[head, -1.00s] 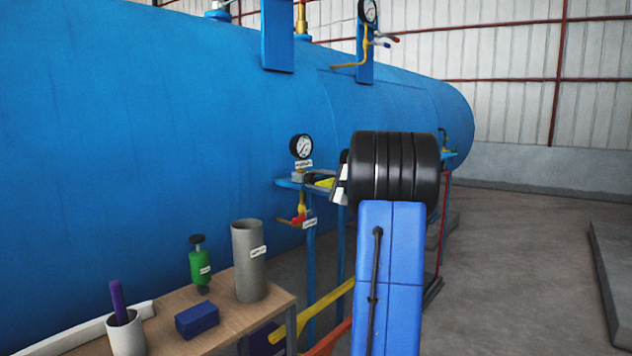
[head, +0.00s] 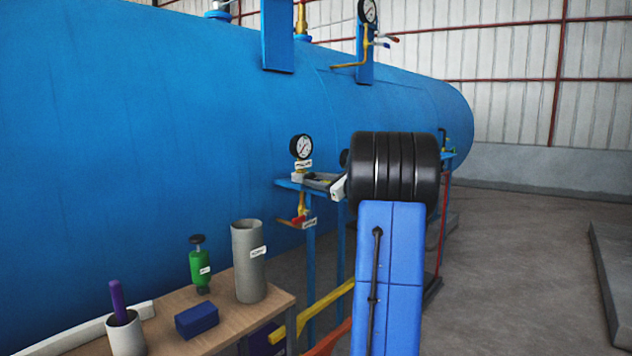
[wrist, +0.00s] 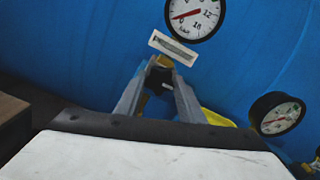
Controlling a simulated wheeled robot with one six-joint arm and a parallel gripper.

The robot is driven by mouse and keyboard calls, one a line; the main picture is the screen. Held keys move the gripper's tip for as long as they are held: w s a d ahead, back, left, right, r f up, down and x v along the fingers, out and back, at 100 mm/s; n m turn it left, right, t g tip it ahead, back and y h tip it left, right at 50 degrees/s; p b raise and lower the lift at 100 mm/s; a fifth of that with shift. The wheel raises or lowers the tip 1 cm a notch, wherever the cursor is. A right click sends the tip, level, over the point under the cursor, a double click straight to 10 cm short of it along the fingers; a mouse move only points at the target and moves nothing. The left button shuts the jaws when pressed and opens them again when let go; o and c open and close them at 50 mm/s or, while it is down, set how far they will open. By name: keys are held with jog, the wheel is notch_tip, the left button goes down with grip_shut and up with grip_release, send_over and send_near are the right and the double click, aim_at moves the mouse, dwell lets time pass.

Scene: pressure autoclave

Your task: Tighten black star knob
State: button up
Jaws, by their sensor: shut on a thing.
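The black star knob (wrist: 158,76) shows in the wrist view as a small dark shape between my fingertips, below a white label plate. My gripper (wrist: 158,84) is shut on it, its two grey fingers converging on its sides. The fingers hide part of the knob, so its lobes are hard to make out. In the head view my gripper (head: 318,179) reaches left from my black wrist to the small blue shelf under the pressure gauge (head: 301,147). The knob cannot be made out clearly there.
The large blue autoclave (head: 180,130) fills the background. A second gauge (wrist: 278,114) shows right of my gripper in the wrist view. A red-handled valve (head: 299,220) hangs below the shelf. A wooden table (head: 270,308) with a grey cylinder (head: 248,262) and green bottle (head: 200,268) stands front left.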

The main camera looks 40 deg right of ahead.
jog(key=shift+f+m, duration=0.15)
jog(key=shift+m, duration=0.15)
jog(key=o, duration=1)
jog(key=shift+o, duration=0.2)
jog(key=s+d, duration=0.1)
jog(key=s, duration=1.6)
jog(key=shift+s+d, duration=0.2)
jog(key=shift+d, duration=0.05)
